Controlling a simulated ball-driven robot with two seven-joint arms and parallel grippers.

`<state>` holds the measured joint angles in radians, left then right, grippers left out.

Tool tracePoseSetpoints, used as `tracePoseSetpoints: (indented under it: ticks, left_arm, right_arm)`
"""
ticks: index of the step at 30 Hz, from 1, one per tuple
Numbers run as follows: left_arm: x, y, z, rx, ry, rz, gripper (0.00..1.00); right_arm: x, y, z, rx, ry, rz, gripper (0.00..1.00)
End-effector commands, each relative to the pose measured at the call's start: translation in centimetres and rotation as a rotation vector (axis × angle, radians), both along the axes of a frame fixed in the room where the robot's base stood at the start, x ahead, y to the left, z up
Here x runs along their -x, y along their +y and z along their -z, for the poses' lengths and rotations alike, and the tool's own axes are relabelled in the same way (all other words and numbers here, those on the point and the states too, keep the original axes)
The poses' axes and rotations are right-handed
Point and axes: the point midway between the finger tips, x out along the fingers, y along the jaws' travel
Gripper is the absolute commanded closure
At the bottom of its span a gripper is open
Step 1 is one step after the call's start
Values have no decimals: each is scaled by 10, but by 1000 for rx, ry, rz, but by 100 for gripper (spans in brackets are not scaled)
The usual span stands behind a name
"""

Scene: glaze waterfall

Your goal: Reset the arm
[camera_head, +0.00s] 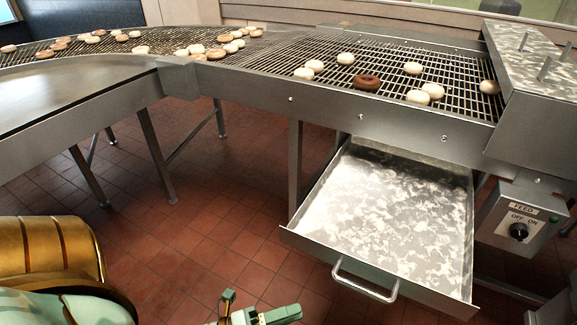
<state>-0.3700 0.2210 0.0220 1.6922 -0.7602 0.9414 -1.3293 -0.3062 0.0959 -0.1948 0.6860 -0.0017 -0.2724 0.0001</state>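My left arm, gold and pale green, comes in at the lower left. My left gripper (258,312) shows at the bottom edge, low over the tiled floor, in front of the pulled-out drawer. Only its green and dark upper parts are in the picture; the rest is cut off, so I cannot tell whether it is open or shut. Nothing held shows in it. My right gripper is not in view.
A conveyor (250,62) carries several pale and brown doughnuts, one of them dark (367,82). A metal drawer (390,215) with a handle (365,284) juts out below it. A feed switch box (519,218) hangs at right. The red tiled floor (190,215) is clear.

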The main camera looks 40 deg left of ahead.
Motion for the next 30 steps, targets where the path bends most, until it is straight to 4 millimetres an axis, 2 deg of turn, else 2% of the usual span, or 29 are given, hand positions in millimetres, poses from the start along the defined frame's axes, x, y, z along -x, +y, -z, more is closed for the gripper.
tracePoseSetpoints:
  ticks: [10,13,14,17,18,20,21,23,24,26,27,29,30]
  left_arm:
    - [0,0,0,14,9,2,66]
    - [-4,4,9,80,98,-17,66]
    - [-4,10,21,118,165,-45,66]
    - [11,34,89,273,468,-194,66]
    - [24,43,121,341,597,-269,66]
    - [51,54,169,442,786,-395,66]
    - [74,60,198,501,903,-482,66]
    - [112,66,238,579,1064,-617,66]
    - [140,69,261,626,1164,-711,66]
    - [184,71,290,680,1300,-849,66]
    - [213,71,305,705,1378,-937,66]
    - [254,70,322,731,1477,-1058,66]
    - [281,69,331,740,1538,-1134,66]
  right_arm:
    - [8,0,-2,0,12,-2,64]
    - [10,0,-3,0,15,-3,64]
    - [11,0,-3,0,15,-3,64]
    - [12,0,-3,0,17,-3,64]
    - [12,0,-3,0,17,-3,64]
    - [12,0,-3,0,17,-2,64]
    - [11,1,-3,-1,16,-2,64]
    - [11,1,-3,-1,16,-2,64]
    - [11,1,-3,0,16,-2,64]
    - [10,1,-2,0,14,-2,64]
    - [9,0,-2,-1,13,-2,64]
    - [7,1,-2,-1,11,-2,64]
    - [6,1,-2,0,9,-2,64]
